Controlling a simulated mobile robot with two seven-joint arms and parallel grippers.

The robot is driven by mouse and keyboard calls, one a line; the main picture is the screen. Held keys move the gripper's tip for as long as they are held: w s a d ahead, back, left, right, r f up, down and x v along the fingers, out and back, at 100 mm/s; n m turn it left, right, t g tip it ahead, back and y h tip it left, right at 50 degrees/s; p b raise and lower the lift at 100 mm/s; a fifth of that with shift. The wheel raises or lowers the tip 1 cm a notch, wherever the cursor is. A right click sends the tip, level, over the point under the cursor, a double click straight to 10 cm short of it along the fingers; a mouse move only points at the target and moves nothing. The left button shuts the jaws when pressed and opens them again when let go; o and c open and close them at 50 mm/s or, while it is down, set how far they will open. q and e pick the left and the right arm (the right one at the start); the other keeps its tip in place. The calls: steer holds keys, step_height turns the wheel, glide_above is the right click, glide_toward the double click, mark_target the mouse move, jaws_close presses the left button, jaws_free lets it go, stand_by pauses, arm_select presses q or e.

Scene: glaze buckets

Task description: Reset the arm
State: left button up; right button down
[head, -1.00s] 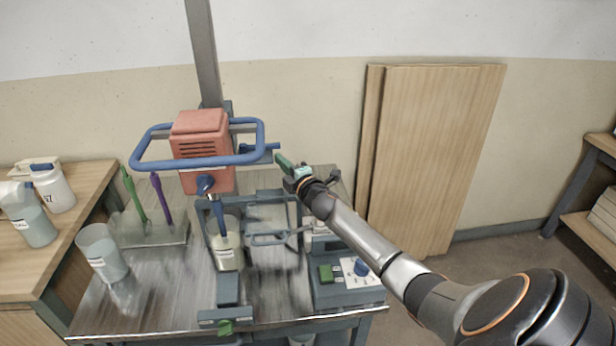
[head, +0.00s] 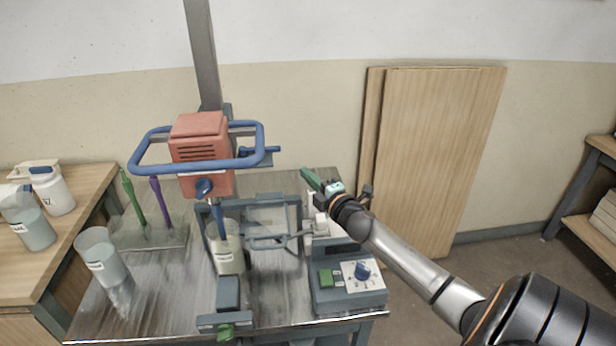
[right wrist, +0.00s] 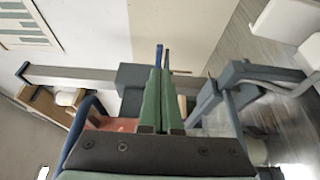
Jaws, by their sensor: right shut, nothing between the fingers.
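My right gripper (head: 313,180) is in the head view, over the right side of the metal bench (head: 270,308), its green fingers pointing up and to the left. In the right wrist view the two green fingers (right wrist: 159,95) lie together, with nothing between them. The gripper is apart from the red mixer head (head: 202,150) with its blue ring handle, which stands to its left. My left gripper is not in view.
A clear bucket (head: 228,258) stands under the mixer shaft. A control box (head: 347,284) with a green button and a blue dial sits below my right arm. Another bucket (head: 103,262) stands at the bench's left. Wooden boards (head: 440,150) lean on the wall.

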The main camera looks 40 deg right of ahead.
steer(key=s+a+f+m+g, duration=0.8)
steer(key=s+a+f+m, duration=0.2)
steer(key=s+a+f, duration=0.5)
steer(key=s+a+m+g+y, duration=0.25)
steer(key=s+a, duration=0.35)
steer(key=s, duration=0.3)
steer(key=s+a+m+g+y, duration=0.1)
steer(key=s+a+m+g, duration=0.1)
steer(key=s+a+g, duration=0.4)
steer(key=w+a+f+t+y, duration=0.2)
steer(key=a+f+t, duration=0.3)
steer(key=f+t, duration=0.3)
step_height(320, 180, down, 3)
steer(key=shift+w+f+n, duration=0.15)
steer(key=shift+w+n, duration=0.15)
steer(key=shift+n, duration=0.05)
